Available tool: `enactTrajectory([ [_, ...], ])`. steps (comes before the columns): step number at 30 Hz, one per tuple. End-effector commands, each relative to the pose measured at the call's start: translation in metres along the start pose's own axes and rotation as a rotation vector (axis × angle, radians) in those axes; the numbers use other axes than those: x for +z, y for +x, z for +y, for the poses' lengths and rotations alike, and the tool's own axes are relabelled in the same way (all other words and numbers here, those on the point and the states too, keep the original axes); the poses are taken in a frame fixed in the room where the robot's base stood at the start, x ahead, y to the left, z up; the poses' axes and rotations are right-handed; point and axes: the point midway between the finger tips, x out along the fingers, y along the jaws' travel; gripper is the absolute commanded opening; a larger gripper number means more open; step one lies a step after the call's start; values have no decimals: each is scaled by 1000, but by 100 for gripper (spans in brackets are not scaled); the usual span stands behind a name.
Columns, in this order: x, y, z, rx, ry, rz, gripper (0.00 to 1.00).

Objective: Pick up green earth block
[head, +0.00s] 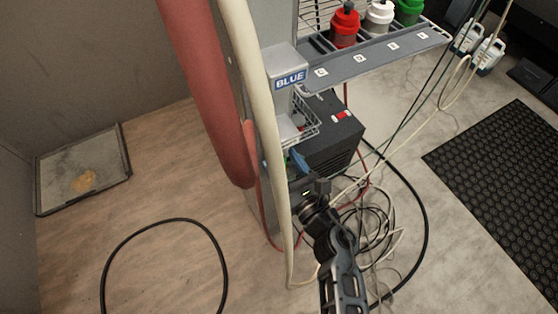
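My arm reaches up from the bottom of the head view, and my gripper (303,178) is at its far end, beside the grey post and in front of the black box. The fingers are small and dark there, so I cannot tell whether they are open or shut. A small green patch (287,163) shows at the post just beyond the gripper, partly hidden. It may be the green earth block, but I cannot make out its shape. A small blue piece (299,160) is right beside it. I cannot tell whether the gripper touches either.
A red hose (205,90) and a cream hose (258,90) hang left of the post. A wire basket (305,122) and black box (335,140) stand close. Loose cables (375,225) cover the floor.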

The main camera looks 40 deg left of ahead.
Motion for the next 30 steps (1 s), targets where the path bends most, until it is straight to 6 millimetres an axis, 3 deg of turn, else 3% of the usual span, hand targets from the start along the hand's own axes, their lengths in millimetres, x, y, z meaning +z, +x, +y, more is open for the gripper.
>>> enactTrajectory([
  [9,0,6,0,-1,0,1,60],
  [27,0,6,0,-1,1,1,2],
  [30,0,6,0,-1,1,0,0],
])
